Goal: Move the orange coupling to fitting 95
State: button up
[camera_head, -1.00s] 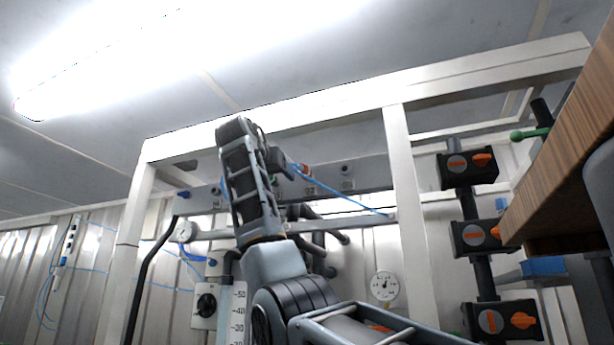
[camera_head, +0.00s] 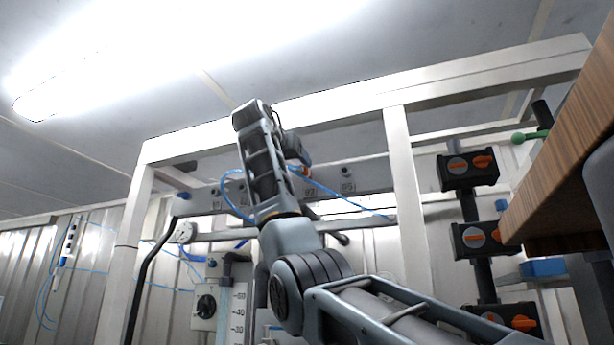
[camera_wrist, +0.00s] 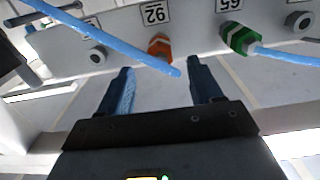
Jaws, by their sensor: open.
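In the head view the orange coupling (camera_head: 305,170) shows partly behind my wrist.
Bare grey fittings (camera_wrist: 96,55) and (camera_wrist: 299,20) flank the couplings on the panel. In the head view a white frame post (camera_head: 404,190) stands right of my arm, valves with orange handles (camera_head: 472,165) beyond it, and a wooden shelf (camera_head: 560,170) at far right.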

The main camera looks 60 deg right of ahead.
aim_at(299, 169)
jog(key=shift+w+d+p, duration=0.15)
jog(key=shift+d, duration=1.55)
jog(key=shift+w+d+p, duration=0.15)
jog(key=shift+d, duration=1.5)
jog(key=shift+c, duration=0.4)
grip_shut()
jog(key=shift+a, duration=0.2)
jog(key=shift+s+a+b, duration=0.2)
jog(key=shift+a+b, duration=0.9)
jog(key=shift+a, duration=1.7)
